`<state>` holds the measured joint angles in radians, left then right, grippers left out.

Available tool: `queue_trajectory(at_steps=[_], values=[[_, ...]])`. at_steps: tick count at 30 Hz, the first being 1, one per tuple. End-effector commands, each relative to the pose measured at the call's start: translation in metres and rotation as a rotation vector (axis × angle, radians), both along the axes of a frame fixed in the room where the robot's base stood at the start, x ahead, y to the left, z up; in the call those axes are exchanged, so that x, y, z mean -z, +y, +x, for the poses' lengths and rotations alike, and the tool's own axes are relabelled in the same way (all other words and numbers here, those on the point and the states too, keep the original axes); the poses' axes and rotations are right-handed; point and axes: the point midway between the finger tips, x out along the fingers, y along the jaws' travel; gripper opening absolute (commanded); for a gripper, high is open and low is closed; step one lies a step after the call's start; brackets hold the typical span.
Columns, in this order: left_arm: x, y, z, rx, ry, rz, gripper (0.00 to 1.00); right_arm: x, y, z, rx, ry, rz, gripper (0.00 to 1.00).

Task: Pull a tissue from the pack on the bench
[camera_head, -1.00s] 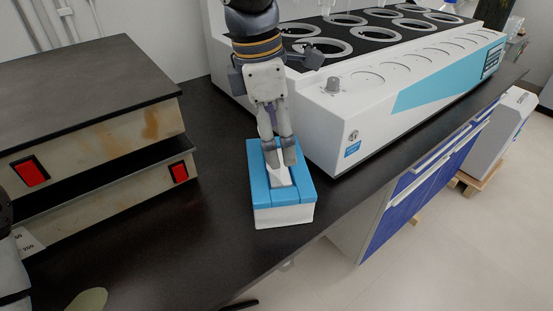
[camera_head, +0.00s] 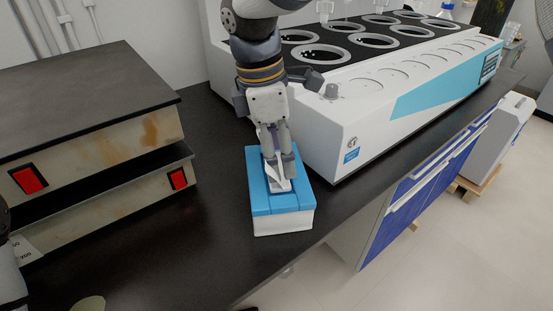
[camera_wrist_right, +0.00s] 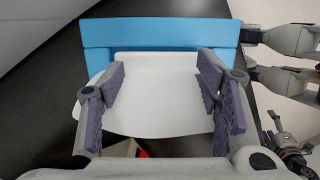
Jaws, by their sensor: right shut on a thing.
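The tissue pack (camera_head: 262,207) has a blue top and white sides and lies on the dark bench. Its blue top also shows across the upper part of the right wrist view (camera_wrist_right: 160,35). My right gripper (camera_head: 280,174) points down at the middle of the pack's top. It is shut on a white tissue (camera_wrist_right: 160,105), which spreads between and below the fingers in the right wrist view. In the head view the tissue is a small white patch at the fingertips, partly hidden by them. My left gripper's fingers do not show; only a grey part of mine is at the left edge.
A large white multi-position distiller (camera_head: 345,125) stands close to the right of the pack. Two stacked dark-topped boxes (camera_head: 100,140) with red switches stand at the left. Free bench top lies between them and the pack; the bench edge runs just right of the pack.

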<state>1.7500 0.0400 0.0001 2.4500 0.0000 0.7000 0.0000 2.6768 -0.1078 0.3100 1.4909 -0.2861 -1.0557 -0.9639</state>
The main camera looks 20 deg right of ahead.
Motion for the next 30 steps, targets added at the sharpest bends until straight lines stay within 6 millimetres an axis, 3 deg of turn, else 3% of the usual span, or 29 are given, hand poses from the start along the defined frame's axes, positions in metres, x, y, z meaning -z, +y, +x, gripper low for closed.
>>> queue_trajectory(at_steps=[6,15,30], values=[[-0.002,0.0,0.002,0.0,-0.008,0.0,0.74,-0.058,0.001,0.001,-0.001,-0.008,0.003,0.46],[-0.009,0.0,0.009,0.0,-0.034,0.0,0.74,-0.112,0.001,0.0,-0.001,-0.008,0.002,0.46],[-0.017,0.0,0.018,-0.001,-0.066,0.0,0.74,-0.152,0.001,0.0,-0.002,-0.003,0.001,0.46]])
